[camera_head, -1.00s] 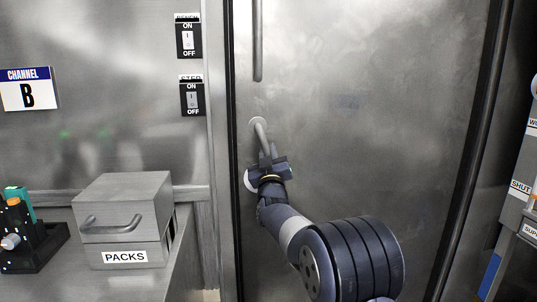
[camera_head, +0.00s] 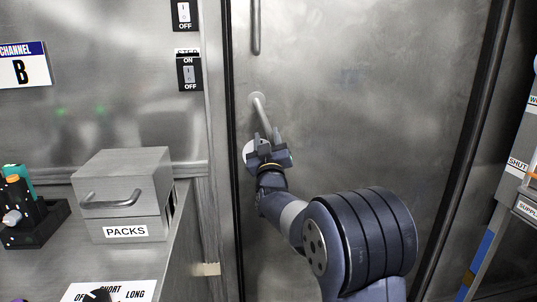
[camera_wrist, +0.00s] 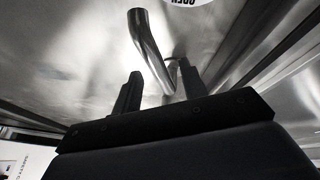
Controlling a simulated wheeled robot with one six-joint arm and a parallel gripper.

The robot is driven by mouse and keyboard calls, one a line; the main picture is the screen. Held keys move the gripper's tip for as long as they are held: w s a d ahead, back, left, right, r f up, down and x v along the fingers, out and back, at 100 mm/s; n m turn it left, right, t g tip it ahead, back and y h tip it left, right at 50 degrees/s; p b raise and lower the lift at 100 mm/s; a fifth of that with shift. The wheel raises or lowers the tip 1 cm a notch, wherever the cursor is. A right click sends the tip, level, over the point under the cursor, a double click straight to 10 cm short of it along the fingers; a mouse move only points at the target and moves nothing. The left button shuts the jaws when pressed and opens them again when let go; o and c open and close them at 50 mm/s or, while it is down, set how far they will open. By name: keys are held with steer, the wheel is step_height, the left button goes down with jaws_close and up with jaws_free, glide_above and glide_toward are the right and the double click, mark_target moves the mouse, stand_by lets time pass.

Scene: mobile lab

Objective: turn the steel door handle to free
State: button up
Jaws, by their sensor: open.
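The steel door handle (camera_head: 262,112) is a bent bar on a round mount, on the left side of the steel door (camera_head: 350,120). It slants down and slightly right from its mount. My gripper (camera_head: 265,138) is at the handle's lower end, jaws open. In the wrist view the handle (camera_wrist: 149,50) extends toward the space between the two fingers of my gripper (camera_wrist: 158,92). I cannot tell whether a finger touches it. A round white label, partly hidden by my gripper, is on the door; lettering shows on it in the wrist view (camera_wrist: 185,3).
A long vertical bar (camera_head: 256,25) is on the door above the handle. A steel box marked PACKS (camera_head: 125,195) stands on the counter at left. Two ON/OFF switches (camera_head: 189,72) are on the wall left of the door. A labelled rack (camera_head: 515,190) stands at right.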

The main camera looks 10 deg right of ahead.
mark_target(267, 131)
steer(key=v, duration=0.6)
steer(key=shift+s, duration=0.35)
steer(key=shift+f, duration=0.1)
steer(key=shift+x, duration=5.5)
steer(key=d+v, duration=0.1)
steer(key=v, duration=1)
steer(key=x, duration=0.7)
steer(key=a+x, duration=0.1)
steer(key=x, duration=0.2)
steer(key=shift+w, duration=0.35)
steer(key=shift+w+d+r, duration=0.15)
steer(key=shift+r, duration=0.15)
steer(key=shift+d+r+n+y+p, duration=0.1)
steer(key=shift+d+n+y+p, duration=0.1)
steer(key=shift+n+y+p, duration=0.35)
steer(key=shift+d+n+y+p, duration=0.15)
steer(key=shift+d+n+y, duration=0.1)
steer(key=shift+n, duration=0.5)
